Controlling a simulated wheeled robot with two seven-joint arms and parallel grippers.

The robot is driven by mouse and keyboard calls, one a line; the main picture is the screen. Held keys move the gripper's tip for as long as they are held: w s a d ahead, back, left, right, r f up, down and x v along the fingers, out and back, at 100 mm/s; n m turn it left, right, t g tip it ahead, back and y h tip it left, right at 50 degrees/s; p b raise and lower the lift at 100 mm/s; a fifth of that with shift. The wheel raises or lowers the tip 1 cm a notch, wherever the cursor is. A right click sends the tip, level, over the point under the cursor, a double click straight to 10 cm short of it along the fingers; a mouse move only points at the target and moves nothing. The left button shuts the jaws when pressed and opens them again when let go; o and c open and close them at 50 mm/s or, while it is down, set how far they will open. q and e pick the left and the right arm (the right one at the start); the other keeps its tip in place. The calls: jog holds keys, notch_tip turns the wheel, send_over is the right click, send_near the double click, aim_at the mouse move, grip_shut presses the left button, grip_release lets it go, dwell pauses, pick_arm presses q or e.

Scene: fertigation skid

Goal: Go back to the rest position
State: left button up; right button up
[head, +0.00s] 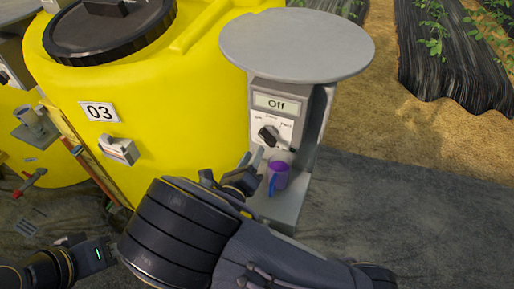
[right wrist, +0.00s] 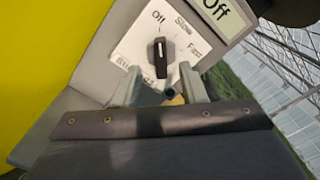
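My right gripper (head: 251,163) is in front of the grey control box (head: 257,88), just below and left of its black knob (head: 267,136). In the right wrist view its two fingers (right wrist: 158,86) stand apart, with the knob (right wrist: 160,57) just beyond and above the gap. The knob looks clear of the fingers. The display (head: 276,104) reads "Off", and the knob is turned towards the Off mark on the dial. My left arm shows at the lower left of the head view; its gripper's fingers cannot be made out clearly.
A yellow tank (head: 190,80) labelled 03 stands left of the box. A round grey plate (head: 297,44) overhangs the box. A purple cup (head: 278,177) stands on the ledge below the dial, close to my right gripper. Open dark ground lies to the right.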

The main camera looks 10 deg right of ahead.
jog(key=shift+s+a, duration=0.25)
jog(key=shift+s, duration=0.2)
jog(key=s+d+f+m+g+y, duration=0.2)
jog(key=s+d+m+g+y, duration=0.2)
jog(key=s+d+m+g, duration=1.35)
jog(key=s+a+r+m+t+y, duration=0.1)
jog(key=r+m+t+y, duration=0.3)
jog(key=m, duration=0.7)
jog(key=s+a+r+m+t+y, duration=0.2)
jog(key=a+r+m+t+y, duration=0.2)
jog(key=m, duration=0.7)
jog(key=shift+a+r+y, duration=0.25)
jog(key=shift+r+y, duration=0.35)
jog(key=shift+y, duration=0.3)
jog(key=shift+m, duration=0.25)
